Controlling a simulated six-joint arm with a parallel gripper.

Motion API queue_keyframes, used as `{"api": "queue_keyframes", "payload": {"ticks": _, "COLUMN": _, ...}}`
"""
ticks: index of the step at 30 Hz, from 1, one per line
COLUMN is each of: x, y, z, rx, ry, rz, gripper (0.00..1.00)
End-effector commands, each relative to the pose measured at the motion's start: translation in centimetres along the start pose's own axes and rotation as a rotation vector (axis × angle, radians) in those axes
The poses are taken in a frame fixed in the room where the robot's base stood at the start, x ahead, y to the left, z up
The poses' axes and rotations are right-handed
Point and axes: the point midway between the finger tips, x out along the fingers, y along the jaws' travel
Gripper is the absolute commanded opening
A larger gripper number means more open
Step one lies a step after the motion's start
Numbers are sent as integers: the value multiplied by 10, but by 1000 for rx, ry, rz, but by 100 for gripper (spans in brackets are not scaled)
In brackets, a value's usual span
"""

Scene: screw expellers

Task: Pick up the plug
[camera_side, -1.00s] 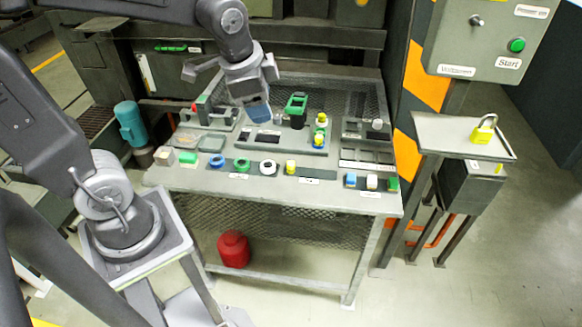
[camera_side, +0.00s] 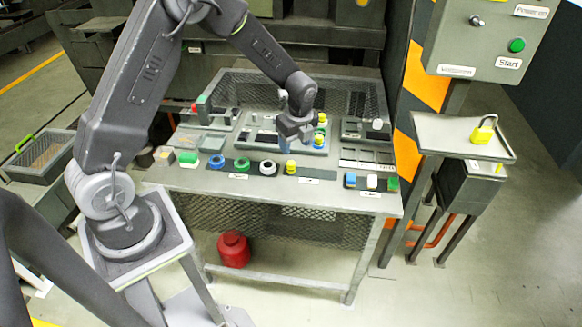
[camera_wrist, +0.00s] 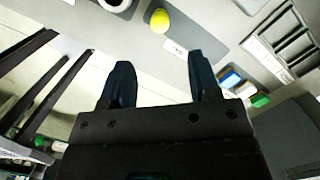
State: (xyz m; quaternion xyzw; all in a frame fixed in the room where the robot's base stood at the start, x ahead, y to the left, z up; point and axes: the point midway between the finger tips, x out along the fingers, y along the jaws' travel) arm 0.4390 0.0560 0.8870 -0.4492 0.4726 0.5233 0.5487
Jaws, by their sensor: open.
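I cannot tell for sure which piece is the plug. A yellow round piece (camera_side: 291,167) stands near the front of the table, on a dark strip. It also shows in the wrist view (camera_wrist: 159,20), ahead of my fingers. My gripper (camera_side: 294,138) is above the table, behind the yellow piece and apart from it. In the wrist view my gripper (camera_wrist: 160,75) has its two dark fingers spread with nothing between them.
Blue, white (camera_side: 371,182) and green blocks stand at the front right. Mesh panels (camera_side: 350,95) border the back.

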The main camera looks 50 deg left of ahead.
Motion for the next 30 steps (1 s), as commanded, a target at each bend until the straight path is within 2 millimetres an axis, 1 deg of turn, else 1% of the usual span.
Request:
{"api": "queue_keyframes", "payload": {"ticks": 1, "x": 12, "y": 1, "z": 0, "rx": 0, "ry": 1, "rz": 4, "gripper": 56}}
{"api": "queue_keyframes", "payload": {"ticks": 3, "x": 24, "y": 1, "z": 0, "rx": 0, "ry": 1, "rz": 3, "gripper": 56}}
{"api": "queue_keyframes", "payload": {"ticks": 6, "x": 37, "y": 0, "z": 0, "rx": -2, "ry": 1, "rz": 1, "gripper": 56}}
{"api": "queue_keyframes", "payload": {"ticks": 13, "x": 52, "y": 0, "z": 1, "rx": -3, "ry": 0, "rz": 0, "gripper": 56}}
{"api": "queue_keyframes", "payload": {"ticks": 21, "x": 90, "y": 0, "z": 4, "rx": -2, "ry": 1, "rz": 0, "gripper": 56}}
{"api": "queue_keyframes", "payload": {"ticks": 24, "x": 97, "y": 0, "z": 4, "rx": -2, "ry": 1, "rz": -1, "gripper": 56}}
{"api": "queue_keyframes", "payload": {"ticks": 30, "x": 98, "y": 0, "z": 4, "rx": -2, "ry": 1, "rz": -2, "gripper": 56}}
